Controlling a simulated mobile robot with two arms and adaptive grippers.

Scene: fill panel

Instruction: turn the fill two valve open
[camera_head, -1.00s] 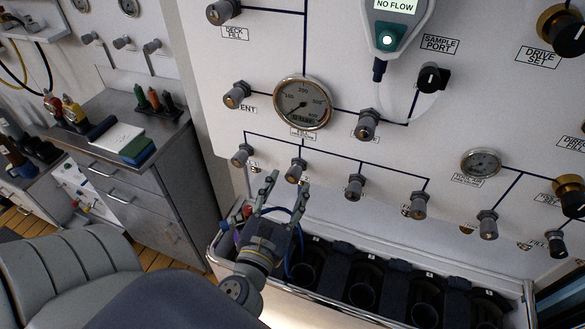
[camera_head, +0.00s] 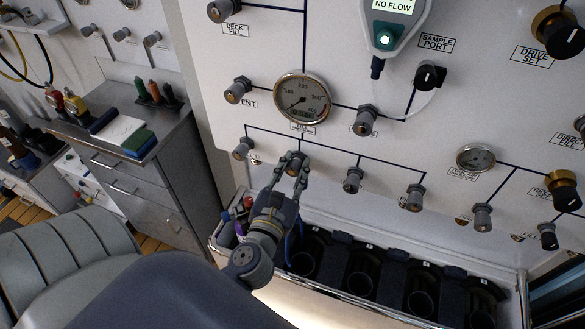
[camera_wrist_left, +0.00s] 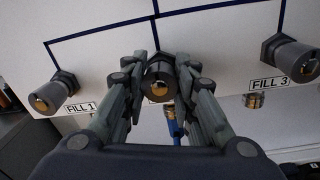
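The fill two valve is a grey knob with a brass centre, seen in the left wrist view (camera_wrist_left: 159,82) between the FILL 1 and FILL 3 valves. In the head view it sits in the lower valve row, largely hidden by my fingers. My left gripper (camera_head: 294,163) reaches up to it, and in the left wrist view its two fingers (camera_wrist_left: 162,76) lie on either side of the knob and appear to press against it. The knob's own label is hidden. My right gripper is not in view.
The fill 1 valve (camera_wrist_left: 53,92) and fill 3 valve (camera_wrist_left: 291,58) flank the held knob with some free room between. A pressure gauge (camera_head: 302,98) sits above. Below is a metal-rimmed trough with dark cylinder bays (camera_head: 360,283). A steel cabinet (camera_head: 150,185) stands left.

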